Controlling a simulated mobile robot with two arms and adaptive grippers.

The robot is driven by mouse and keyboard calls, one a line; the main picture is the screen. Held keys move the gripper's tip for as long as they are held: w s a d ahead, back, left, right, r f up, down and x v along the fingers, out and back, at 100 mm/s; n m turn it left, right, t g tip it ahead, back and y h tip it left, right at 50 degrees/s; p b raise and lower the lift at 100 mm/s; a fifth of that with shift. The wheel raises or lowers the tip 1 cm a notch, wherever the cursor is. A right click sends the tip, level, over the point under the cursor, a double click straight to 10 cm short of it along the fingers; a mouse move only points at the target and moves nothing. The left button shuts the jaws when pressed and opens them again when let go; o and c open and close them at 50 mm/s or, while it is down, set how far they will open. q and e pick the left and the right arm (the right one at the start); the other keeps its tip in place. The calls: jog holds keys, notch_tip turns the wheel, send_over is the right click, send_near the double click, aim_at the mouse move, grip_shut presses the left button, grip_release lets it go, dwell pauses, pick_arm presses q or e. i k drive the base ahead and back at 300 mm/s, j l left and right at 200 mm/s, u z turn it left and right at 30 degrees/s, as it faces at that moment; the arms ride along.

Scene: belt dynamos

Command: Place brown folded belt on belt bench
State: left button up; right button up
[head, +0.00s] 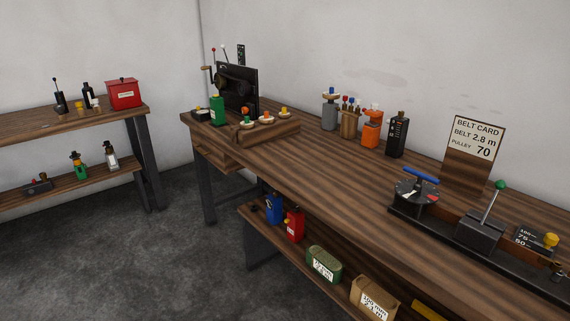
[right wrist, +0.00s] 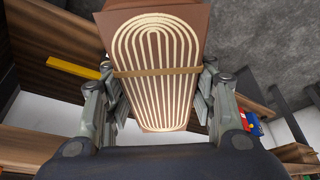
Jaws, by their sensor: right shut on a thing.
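A brown folded belt (right wrist: 155,55), a slab with cream looped lines and a tan band across it, is between the fingers of my right gripper (right wrist: 155,100) in the right wrist view. The fingers are closed on its two sides, and it is clear of the camera's near edge. The wooden belt bench (head: 300,165) runs across the head view, with a belt card (head: 476,145) reading 2.8 m and pulley 70 standing at its right. Neither gripper shows in the head view.
On the bench stand a dial with a blue handle (head: 415,188), a green-knobbed lever (head: 485,228), bottles and a dark machine (head: 238,88). The lower shelf holds a green labelled bundle (head: 323,263) and a tan one (head: 374,297). The bench's middle is bare.

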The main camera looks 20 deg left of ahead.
aim_at(311, 172)
jog(key=i+j+u, duration=0.4)
jog(key=i+j, duration=0.7)
